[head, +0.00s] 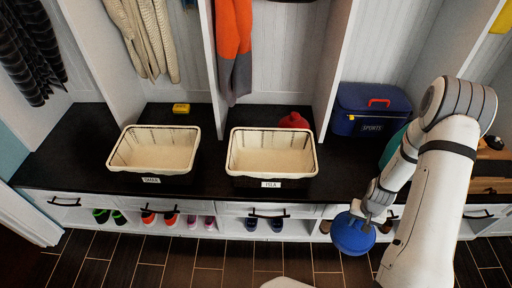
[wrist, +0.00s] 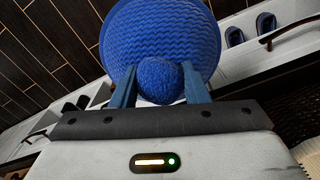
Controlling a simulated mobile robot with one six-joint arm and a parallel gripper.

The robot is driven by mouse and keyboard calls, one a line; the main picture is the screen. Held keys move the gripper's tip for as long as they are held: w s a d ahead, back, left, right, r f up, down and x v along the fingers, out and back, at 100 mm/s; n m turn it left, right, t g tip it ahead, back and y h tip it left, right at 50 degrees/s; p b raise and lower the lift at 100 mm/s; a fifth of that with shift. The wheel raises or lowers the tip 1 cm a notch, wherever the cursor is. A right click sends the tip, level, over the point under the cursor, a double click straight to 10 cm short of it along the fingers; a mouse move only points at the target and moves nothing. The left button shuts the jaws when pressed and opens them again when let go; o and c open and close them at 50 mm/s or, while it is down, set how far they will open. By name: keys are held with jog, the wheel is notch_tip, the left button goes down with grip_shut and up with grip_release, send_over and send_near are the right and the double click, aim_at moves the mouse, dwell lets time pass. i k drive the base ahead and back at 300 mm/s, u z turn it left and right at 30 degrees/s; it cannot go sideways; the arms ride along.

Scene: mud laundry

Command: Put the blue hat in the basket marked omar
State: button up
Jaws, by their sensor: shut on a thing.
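The blue hat (head: 352,234) is a knitted hat with a round pompom. My gripper (head: 372,212) is shut on the hat's pompom, and the hat hangs from it in front of the bench's lower shelf, above the dark floor. In the wrist view the hat (wrist: 165,35) fills the top centre, with its pompom between the two blue fingers of my gripper (wrist: 160,85). The basket marked omar (head: 152,172) is the left cream-lined basket on the black bench, its small label hard to read. It looks empty and stands left of my gripper.
A second, empty basket (head: 270,170), labelled mila, stands between the left basket and my gripper. A red thing (head: 294,120) lies behind it. A yellow block (head: 181,108) and a blue sports bag (head: 370,108) sit on the bench. Upright dividers separate the cubbies; shoes fill the lower shelf.

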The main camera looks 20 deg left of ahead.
aim_at(149, 163)
jog(key=u, duration=0.55)
jog(key=i, duration=0.15)
jog(key=z, duration=2.6)
jog(key=k, duration=1.7)
jog(key=u, duration=0.55)
jog(key=k, duration=0.7)
jog(key=z, duration=0.8)
jog(key=i, duration=0.1)
jog(key=u, duration=2.9)
